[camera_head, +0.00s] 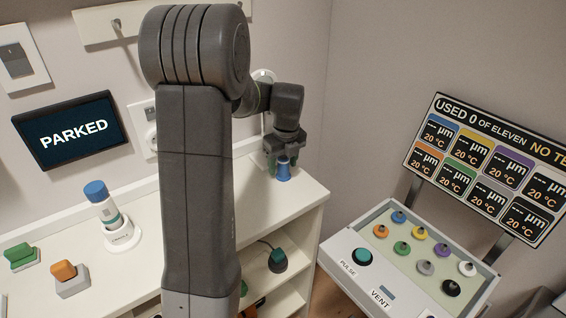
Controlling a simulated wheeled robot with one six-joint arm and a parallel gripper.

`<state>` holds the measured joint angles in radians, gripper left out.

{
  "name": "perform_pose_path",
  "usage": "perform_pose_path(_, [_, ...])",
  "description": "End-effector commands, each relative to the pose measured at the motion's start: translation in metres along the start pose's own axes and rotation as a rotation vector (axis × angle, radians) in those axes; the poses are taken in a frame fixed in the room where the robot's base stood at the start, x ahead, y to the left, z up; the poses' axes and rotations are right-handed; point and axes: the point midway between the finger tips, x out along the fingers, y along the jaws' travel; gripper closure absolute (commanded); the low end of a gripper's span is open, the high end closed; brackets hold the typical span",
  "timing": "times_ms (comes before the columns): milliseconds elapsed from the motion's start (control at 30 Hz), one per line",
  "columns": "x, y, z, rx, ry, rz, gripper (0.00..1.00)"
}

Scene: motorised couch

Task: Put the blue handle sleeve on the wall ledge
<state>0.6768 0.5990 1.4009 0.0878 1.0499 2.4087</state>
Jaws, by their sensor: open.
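A small blue flared piece (283,173), which looks like the blue handle sleeve, stands on the white counter near its back right corner. My gripper (279,158) is open and points down right at this blue piece. Its fingers partly cover the top of the piece, and I cannot tell whether they touch it.
On the counter (135,262) stand a blue-capped white handle in a round holder (122,236), and orange (70,278) and green (20,256) blocks. A screen (68,130) reads PARKED. A button console (405,255) stands at right. My arm hides the counter's middle.

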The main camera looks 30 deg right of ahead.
Motion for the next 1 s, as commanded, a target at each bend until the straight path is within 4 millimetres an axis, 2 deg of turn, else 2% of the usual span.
perform_pose_path(167, [-0.010, -0.001, 0.001, 0.000, -0.003, -0.003, 0.44])
perform_pose_path(267, [-0.026, -0.001, 0.001, 0.000, -0.005, -0.004, 0.44])
perform_pose_path(500, [-0.079, -0.001, 0.001, 0.001, -0.005, -0.004, 0.44])
perform_pose_path(700, [-0.111, -0.001, 0.001, 0.001, -0.002, -0.002, 0.44])
perform_pose_path(833, [-0.121, 0.000, 0.000, 0.001, -0.001, -0.001, 0.44])
perform_pose_path(1000, [-0.123, 0.000, 0.000, 0.000, 0.000, 0.000, 0.44])
